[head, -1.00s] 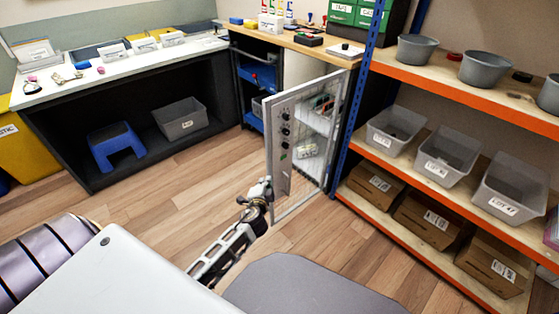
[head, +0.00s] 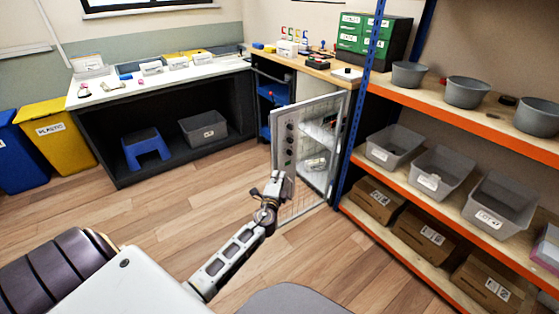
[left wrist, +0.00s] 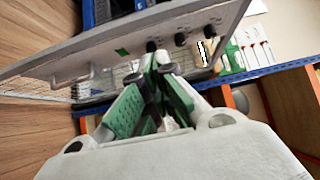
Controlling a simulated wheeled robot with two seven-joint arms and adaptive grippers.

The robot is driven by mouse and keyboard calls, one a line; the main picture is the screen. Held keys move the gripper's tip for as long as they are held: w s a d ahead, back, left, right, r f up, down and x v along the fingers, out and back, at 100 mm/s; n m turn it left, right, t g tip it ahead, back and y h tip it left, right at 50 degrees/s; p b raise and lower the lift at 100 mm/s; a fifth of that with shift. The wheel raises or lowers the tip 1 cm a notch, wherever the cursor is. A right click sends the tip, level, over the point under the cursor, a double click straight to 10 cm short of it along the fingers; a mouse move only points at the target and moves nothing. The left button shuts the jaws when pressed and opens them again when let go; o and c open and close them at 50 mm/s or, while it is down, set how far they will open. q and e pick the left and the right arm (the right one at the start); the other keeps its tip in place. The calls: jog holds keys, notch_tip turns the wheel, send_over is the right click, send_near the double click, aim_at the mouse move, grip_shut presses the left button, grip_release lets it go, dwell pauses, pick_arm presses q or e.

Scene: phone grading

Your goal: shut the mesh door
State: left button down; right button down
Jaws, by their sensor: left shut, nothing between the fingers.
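The mesh door (head: 309,184) stands open in the head view, swung out from the cabinet under the wooden worktop, beside the blue shelf post. It has a light frame and a panel with several dark knobs along its free edge. My left gripper (head: 277,184) is shut and empty, in front of the lower part of that edge. In the left wrist view, the gripper's fingertips (left wrist: 154,62) are close to the door's knob panel (left wrist: 115,55). I cannot tell whether they touch it. My right gripper is not in view.
A shelf rack (head: 455,124) with grey bins and cardboard boxes stands close on the right. A white-topped bench (head: 110,97) with a blue step stool (head: 146,148) under it is at left. The wooden floor (head: 150,215) before the door is clear.

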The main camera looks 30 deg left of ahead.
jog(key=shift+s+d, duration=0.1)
pick_arm(q)
jog(key=shift+w, duration=0.1)
dwell(0.4)
jog(key=b, duration=0.1)
send_near(280, 150)
jog(key=shift+w+d, duration=0.7)
jog(key=shift+w, duration=0.95)
jog(key=shift+w+a+f, duration=0.1)
jog(key=shift+w+a, duration=0.2)
jog(key=shift+a, duration=0.4)
jog(key=shift+w+a, duration=0.3)
jog(key=shift+a, duration=0.45)
jog(key=shift+w+a, duration=0.1)
jog(key=shift+a, duration=0.05)
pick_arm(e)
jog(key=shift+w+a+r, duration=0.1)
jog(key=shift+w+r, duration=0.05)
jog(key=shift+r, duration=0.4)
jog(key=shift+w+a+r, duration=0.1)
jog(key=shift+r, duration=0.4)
pick_arm(q)
jog(key=shift+a+b, duration=0.1)
jog(key=shift+b, duration=0.25)
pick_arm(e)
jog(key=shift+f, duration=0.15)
